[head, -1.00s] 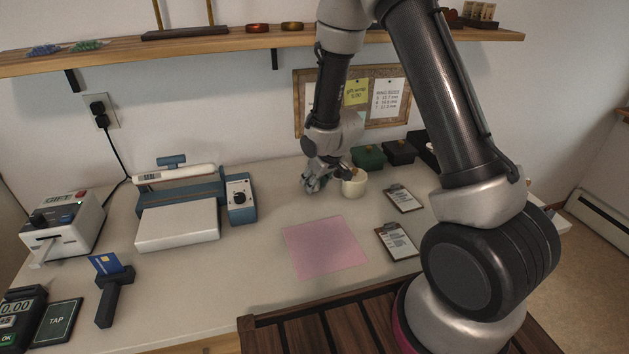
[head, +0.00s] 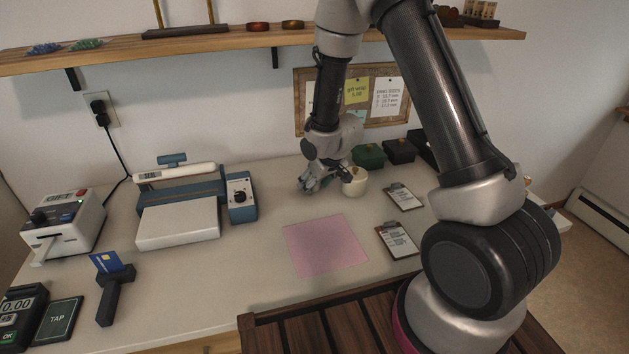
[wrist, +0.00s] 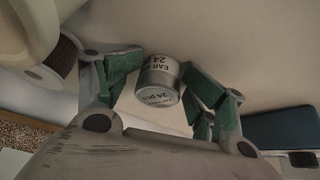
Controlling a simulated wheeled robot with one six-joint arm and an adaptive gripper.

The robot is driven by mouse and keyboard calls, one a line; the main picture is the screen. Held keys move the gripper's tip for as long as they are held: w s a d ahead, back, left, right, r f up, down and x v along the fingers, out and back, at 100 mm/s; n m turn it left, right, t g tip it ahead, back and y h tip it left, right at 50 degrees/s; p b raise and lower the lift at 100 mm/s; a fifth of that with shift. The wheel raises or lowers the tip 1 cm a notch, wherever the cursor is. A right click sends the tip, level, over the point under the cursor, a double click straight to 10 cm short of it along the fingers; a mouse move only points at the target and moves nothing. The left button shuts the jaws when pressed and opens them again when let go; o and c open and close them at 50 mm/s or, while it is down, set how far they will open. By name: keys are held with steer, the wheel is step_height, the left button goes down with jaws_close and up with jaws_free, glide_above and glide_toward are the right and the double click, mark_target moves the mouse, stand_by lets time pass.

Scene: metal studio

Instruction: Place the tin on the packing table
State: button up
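In the head view, my gripper (head: 317,182) is low over the back middle of the packing table (head: 270,205), just left of a cream lidded pot (head: 355,184). The fingers largely hide the tin there. I cannot tell whether the tin touches the tabletop.
A pink mat (head: 325,246) lies in front of my gripper. Two clipboards (head: 404,197) lie to the right, with dark green and black boxes (head: 369,157) behind. A blue sealing machine (head: 180,222) stands left. A wooden shelf (head: 230,40) runs above the table. The tabletop left of my gripper is bare.

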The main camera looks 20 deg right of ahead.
steer(key=shift+s, duration=0.1)
steer(key=s+d+r+m+h, duration=0.1)
steer(key=s+d+r, duration=0.2)
steer(key=r, duration=0.4)
steer(key=s+d+r, duration=0.3)
steer(key=d+r, duration=0.1)
steer(key=r, duration=0.3)
steer(key=s+d+r+m+h, duration=0.1)
steer(key=s+d+r, duration=0.15)
steer(key=r, duration=0.45)
steer(key=s+d+r+m, duration=0.1)
steer(key=s+r, duration=0.4)
steer(key=s, duration=0.6)
steer(key=s+d+r+m, duration=0.1)
steer(key=s+d+r, duration=0.3)
steer(key=s, duration=0.8)
steer(key=shift+r+m+g, duration=0.3)
steer(key=shift+r+g, duration=0.1)
steer(key=shift+r, duration=0.4)
